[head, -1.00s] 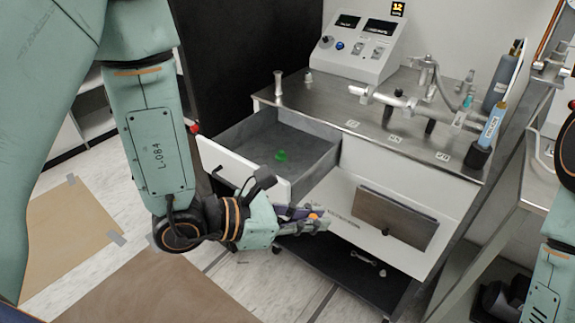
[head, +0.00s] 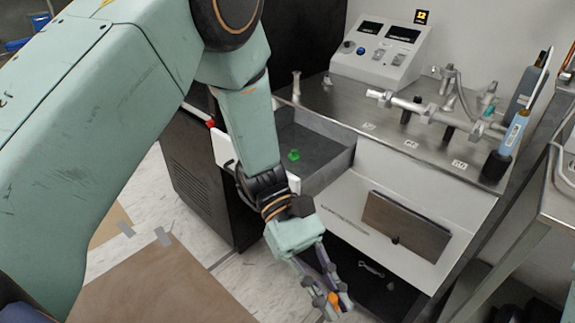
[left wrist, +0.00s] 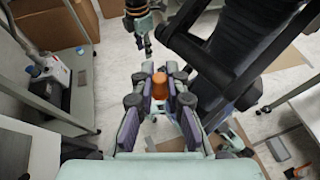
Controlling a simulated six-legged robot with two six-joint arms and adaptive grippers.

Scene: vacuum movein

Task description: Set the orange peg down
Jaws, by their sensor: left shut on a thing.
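The orange peg (head: 333,299) is between the fingers of my left gripper (head: 331,291), which is shut on it. The gripper points down and right, in front of the lower part of the cabinet, near the bottom of the head view. In the left wrist view the peg (left wrist: 159,86) shows between the purple-grey finger pads. Its lower end is hidden by the fingers. A small teal gripper-like part (left wrist: 144,38) at the top of that view seems to be my right one; its jaws are too small to judge.
A drawer (head: 330,165) stands open, with a small green object (head: 294,155) inside. The steel worktop (head: 345,110) carries a control box (head: 380,62) and a pipe assembly (head: 430,107). A metal-fronted panel (head: 405,228) sits below. A brown mat (head: 150,285) lies on the floor.

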